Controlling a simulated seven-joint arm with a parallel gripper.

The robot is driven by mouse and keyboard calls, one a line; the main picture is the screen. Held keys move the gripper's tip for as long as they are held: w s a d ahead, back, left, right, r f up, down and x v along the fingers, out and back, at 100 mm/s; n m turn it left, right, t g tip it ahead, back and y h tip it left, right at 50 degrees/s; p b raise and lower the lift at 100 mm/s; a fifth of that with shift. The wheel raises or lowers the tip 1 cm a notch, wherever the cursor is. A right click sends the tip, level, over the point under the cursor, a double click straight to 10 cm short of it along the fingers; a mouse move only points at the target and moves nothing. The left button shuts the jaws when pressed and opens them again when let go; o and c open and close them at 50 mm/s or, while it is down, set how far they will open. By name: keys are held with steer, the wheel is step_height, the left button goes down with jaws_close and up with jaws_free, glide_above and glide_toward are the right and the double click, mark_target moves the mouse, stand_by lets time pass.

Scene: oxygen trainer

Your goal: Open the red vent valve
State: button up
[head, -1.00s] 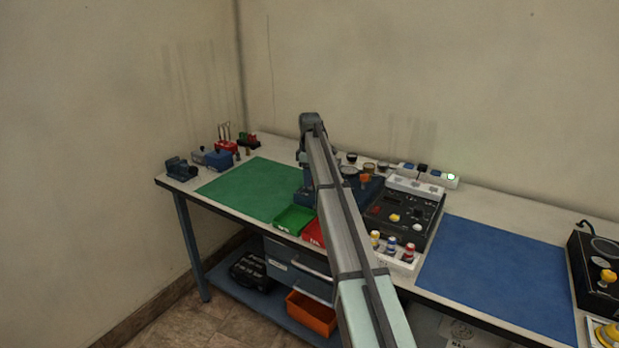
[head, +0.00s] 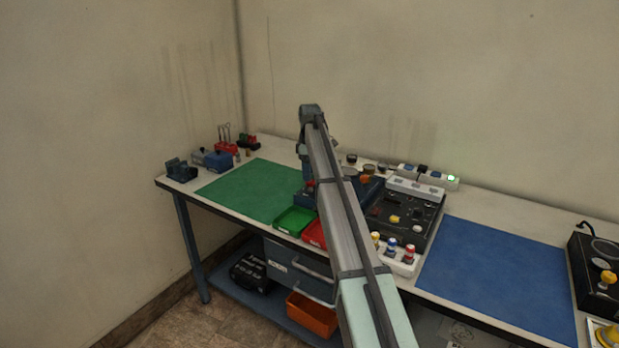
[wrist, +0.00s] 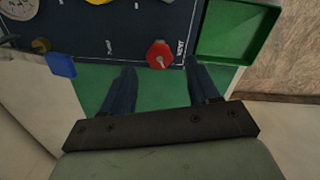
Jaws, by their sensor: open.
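The red vent valve (wrist: 159,55) is a small red knob beside the printed word VENT on a dark blue panel (wrist: 135,30) in the wrist view. My gripper (wrist: 162,72) is open and empty. Its two dark fingers point toward the valve, with the left fingertip to its left and the right fingertip to its right. The knob shows in the gap just past the tips, and I see no contact. In the head view a small red spot, likely the valve (head: 310,184), shows beside my arm, which hides much of the panel.
A green bin (wrist: 238,32) stands close to the right finger in the wrist view. A blue part (wrist: 61,65) and a yellow knob (wrist: 96,2) are to the left. The green mat (head: 245,190) is clear. A black console (head: 405,215) stands right of my arm.

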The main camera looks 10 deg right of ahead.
step_height(320, 180, up, 10)
steer(key=shift+r, duration=0.25)
stand_by(0.4)
steer(key=s+a+f+y, duration=0.1)
steer(key=s+a+f, duration=0.3)
steer(key=a+f, duration=1)
steer(key=s+a+f, duration=0.3)
steer(key=a+f, duration=0.7)
steer(key=a, duration=0.8)
steer(key=s+a+f+m, duration=0.1)
steer(key=s+f, duration=0.3)
steer(key=f, duration=0.2)
steer(key=s+d+f+m+g, duration=0.1)
steer(key=s+d+f+m, duration=0.1)
steer(key=s+d+f, duration=0.6)
steer(key=s+d+f+m+g, duration=0.15)
steer(key=s+d+f, duration=0.25)
steer(key=s+f, duration=0.7)
steer(key=s+d+f+m+g, duration=0.1)
steer(key=s+d+f+m, duration=0.1)
steer(key=s+d+f, duration=0.7)
steer(key=s+d+f+m+g, duration=0.1)
steer(key=s+f, duration=0.4)
steer(key=s, duration=1.2)
steer(key=s+d+f+m+g+h, duration=0.1)
steer(key=s+d+f+m, duration=0.3)
steer(key=s, duration=1.3)
steer(key=shift+s+d+f+m+g, duration=0.15)
steer(key=shift+d+f+m+g, duration=0.2)
steer(key=shift+d+f+g, duration=0.3)
